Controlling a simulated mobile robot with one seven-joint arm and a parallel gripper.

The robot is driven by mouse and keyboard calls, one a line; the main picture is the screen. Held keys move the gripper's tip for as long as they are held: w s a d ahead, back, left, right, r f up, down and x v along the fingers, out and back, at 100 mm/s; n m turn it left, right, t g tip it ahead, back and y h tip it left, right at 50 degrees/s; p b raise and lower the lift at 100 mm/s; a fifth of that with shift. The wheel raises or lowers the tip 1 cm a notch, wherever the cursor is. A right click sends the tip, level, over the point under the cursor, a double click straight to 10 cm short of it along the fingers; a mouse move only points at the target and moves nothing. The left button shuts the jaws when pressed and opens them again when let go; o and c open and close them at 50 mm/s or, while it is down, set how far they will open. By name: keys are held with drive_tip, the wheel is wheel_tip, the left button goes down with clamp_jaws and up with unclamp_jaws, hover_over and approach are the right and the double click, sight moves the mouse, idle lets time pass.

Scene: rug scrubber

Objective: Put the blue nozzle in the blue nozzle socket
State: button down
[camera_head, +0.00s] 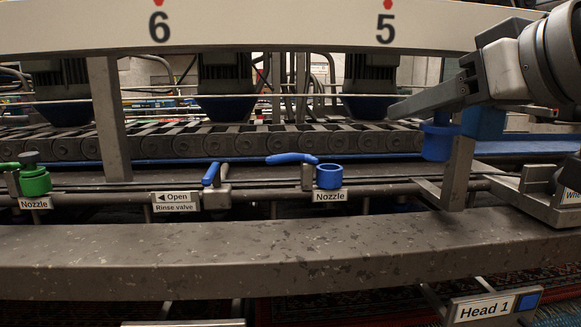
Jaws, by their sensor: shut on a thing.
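The blue nozzle (437,142) hangs below the jaw of my gripper (425,104), at the right of the head view. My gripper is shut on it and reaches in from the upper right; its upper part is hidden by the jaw. The blue nozzle socket (329,178) is an upright, open-topped blue cup on the rail, right of centre, above a "Nozzle" label (328,197). A blue lever (292,158) sits at its upper left. The nozzle is apart from the socket, to its right and higher in the picture.
A green nozzle fitting (35,182) is at far left. A rinse valve with a blue handle (211,173) stands left of the socket. A grey post (459,172) and metal bracket (540,203) are near the gripper. A thick beam (280,262) crosses the front.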

drive_tip(key=w+a+f+t+b, duration=0.1)
drive_tip(key=w+a+f+b, duration=0.1)
drive_tip(key=w, duration=0.5)
drive_tip(key=w+a+f+t+b, duration=0.1)
drive_tip(key=w+f+b, duration=0.1)
drive_tip(key=w, duration=0.5)
drive_tip(key=w+a+f+b, duration=0.2)
drive_tip(key=w+b, duration=0.1)
drive_tip(key=w, duration=0.4)
drive_tip(key=shift+a+f+t+y+b, duration=0.3)
drive_tip(key=shift+a+t+y+b, duration=0.05)
drive_tip(key=shift+t+y, duration=0.05)
drive_tip(key=shift+w+f+b, duration=0.1)
drive_tip(key=shift+f+b, duration=0.35)
drive_tip(key=shift+f, duration=0.2)
drive_tip(key=shift+w+r+p, duration=0.15)
drive_tip(key=shift+r+p, duration=0.4)
drive_tip(key=shift+p, duration=0.35)
drive_tip(key=g+p, duration=0.2)
drive_tip(key=p, duration=0.1)
drive_tip(key=shift+w+r+h, duration=0.15)
drive_tip(key=shift+w+h, duration=0.15)
drive_tip(key=shift+w, duration=0.1)
drive_tip(key=shift+w+a+f+g, duration=0.15)
drive_tip(key=shift+f+g, duration=0.2)
drive_tip(key=shift+f, duration=0.55)
drive_tip(key=shift+w+a+f+g, duration=0.1)
drive_tip(key=shift+f+g, duration=0.25)
drive_tip(key=shift+f, duration=0.55)
